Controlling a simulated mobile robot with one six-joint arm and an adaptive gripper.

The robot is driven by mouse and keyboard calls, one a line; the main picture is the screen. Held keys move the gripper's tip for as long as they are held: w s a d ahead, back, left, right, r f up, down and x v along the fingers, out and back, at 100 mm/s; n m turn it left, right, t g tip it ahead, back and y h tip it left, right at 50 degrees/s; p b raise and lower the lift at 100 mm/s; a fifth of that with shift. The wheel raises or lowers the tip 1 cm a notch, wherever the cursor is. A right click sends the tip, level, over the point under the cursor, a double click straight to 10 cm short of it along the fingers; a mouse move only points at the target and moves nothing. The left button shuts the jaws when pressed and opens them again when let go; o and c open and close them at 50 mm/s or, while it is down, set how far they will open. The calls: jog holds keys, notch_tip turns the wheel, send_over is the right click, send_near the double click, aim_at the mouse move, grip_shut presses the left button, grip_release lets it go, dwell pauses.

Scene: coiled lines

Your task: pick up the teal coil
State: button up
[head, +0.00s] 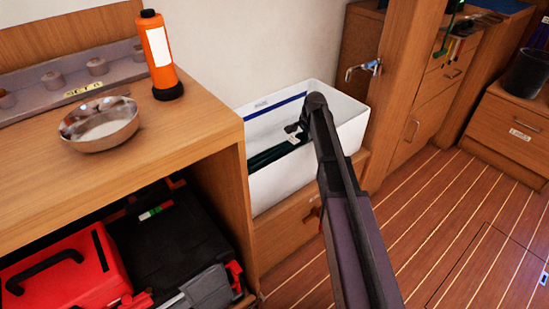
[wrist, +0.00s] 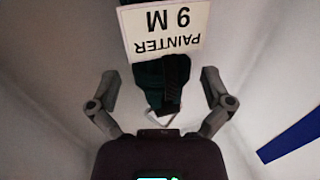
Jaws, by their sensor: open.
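The teal coil (wrist: 149,76) lies inside the white bin (head: 351,130), and its dark teal part also shows in the head view (head: 272,154). A white label (wrist: 165,28) reading "PAINTER 9 M" is on the coil. My gripper (wrist: 160,75) is inside the bin over the coil, with its two fingers apart on either side of it. Gaps show between the fingers and the coil. In the head view my arm hides part of the bin and most of the gripper.
A wooden counter (head: 205,122) with a metal bowl (head: 99,125) and an orange bottle (head: 158,55) stands left of the bin. A red case (head: 62,275) sits below it. A wooden post (head: 398,75) rises to the right.

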jog(key=shift+w+a+f+b, duration=0.15)
jog(key=shift+f+b, duration=0.2)
jog(key=shift+f, duration=0.3)
jog(key=c, duration=1.2)
